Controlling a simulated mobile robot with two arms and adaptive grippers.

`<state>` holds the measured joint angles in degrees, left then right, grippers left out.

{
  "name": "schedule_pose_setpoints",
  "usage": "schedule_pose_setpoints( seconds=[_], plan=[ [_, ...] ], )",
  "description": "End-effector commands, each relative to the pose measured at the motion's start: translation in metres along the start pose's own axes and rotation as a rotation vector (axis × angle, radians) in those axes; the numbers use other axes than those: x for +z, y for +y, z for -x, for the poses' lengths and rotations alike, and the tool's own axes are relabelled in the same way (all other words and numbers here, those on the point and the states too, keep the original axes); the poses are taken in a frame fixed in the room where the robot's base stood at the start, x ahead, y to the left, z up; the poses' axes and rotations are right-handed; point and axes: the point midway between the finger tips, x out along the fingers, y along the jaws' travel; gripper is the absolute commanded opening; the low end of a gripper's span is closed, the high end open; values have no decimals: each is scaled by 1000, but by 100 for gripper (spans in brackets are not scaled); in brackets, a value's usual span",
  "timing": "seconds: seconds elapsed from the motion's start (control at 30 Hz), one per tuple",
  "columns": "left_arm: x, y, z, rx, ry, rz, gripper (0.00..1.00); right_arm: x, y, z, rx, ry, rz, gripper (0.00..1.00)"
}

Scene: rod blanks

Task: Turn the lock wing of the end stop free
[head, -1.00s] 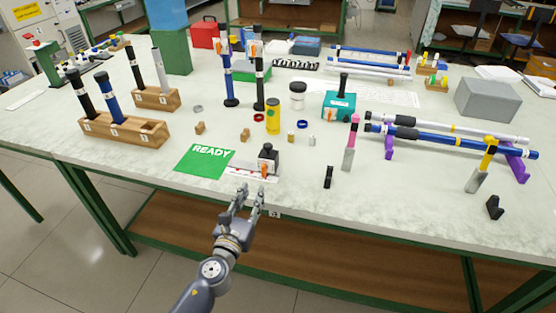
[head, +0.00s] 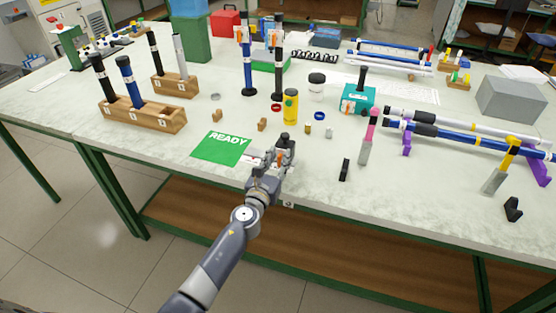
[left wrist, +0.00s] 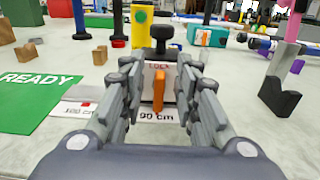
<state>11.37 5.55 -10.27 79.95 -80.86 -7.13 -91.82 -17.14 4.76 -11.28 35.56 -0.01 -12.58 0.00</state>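The end stop (left wrist: 158,57) is a block with a dark round knob on top and a pale face marked "LOCK". Its orange lock wing (left wrist: 158,91) stands nearly upright on that face. In the head view the wing (head: 280,155) is partly hidden by my left gripper (head: 271,158). In the left wrist view my left gripper (left wrist: 157,97) is open, one finger on each side of the wing, with gaps between; I cannot tell whether the tips reach past it. My right gripper is not in view.
A white scale strip (left wrist: 85,110) marked "100 cm" and "90 cm" lies under the stop. A green READY mat (head: 221,148) lies to the left. A yellow cylinder (head: 291,106) and small wooden blocks stand behind. A black notched block (left wrist: 279,97) stands to the right.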

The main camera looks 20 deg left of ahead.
Motion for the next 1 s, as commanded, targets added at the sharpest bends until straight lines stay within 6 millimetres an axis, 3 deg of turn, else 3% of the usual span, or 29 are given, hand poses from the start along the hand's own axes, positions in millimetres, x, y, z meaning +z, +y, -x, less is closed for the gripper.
schedule_pose_setpoints(
  seconds=[0.17, 0.3, 0.67, 1.0],
  plan=[
    [0, 0, 0, 0, 0, 0, 29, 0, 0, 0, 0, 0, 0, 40],
    [0, 0, 0, 0, 0, 1, 0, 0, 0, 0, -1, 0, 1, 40],
    [0, 0, 0, 0, 0, 14, 0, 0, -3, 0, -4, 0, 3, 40],
    [-1, 4, 0, 0, 0, 178, 0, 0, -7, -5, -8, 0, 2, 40]
  ],
)
